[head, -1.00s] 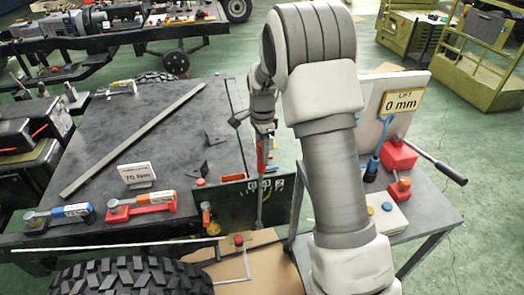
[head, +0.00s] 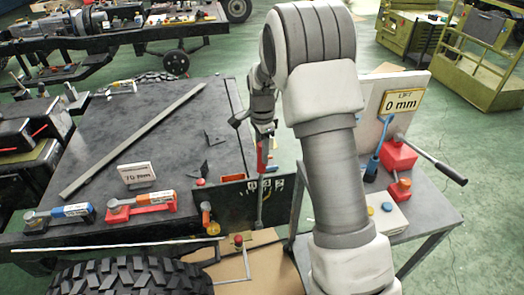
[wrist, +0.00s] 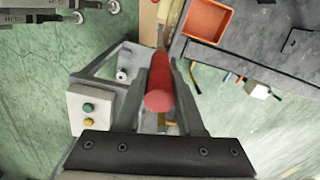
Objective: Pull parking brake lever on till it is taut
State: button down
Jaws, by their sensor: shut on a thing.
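The parking brake lever has a red grip (wrist: 160,88), which points up toward the wrist camera. My gripper (wrist: 161,75) has its two fingers on either side of the red grip and is shut on it. In the head view the lever's red grip (head: 262,155) stands nearly upright at the right edge of the dark chassis, with a grey shaft below it. My gripper (head: 263,130) is at its top, partly hidden by my own arm. The lever's base is hard to make out.
A dark workbench-like chassis top (head: 150,115) lies left, with a "70 Nm" sign (head: 137,174) and torque wrenches (head: 142,203). A grey side table (head: 430,215) with a "0 mm" lift sign (head: 401,102) and red jack (head: 398,155) stands right. A tyre (head: 130,277) is in front.

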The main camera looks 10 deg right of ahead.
jog(key=shift+a, duration=0.1)
jog(key=shift+h, duration=0.6)
jog(key=shift+a, duration=2.05)
jog(key=c, duration=0.5)
grip_release()
jog(key=r, duration=0.5)
jog(key=a+r, duration=0.1)
jog(key=r, duration=1.1)
jog(key=shift+a+r, duration=0.2)
jog(key=shift+a, duration=0.2)
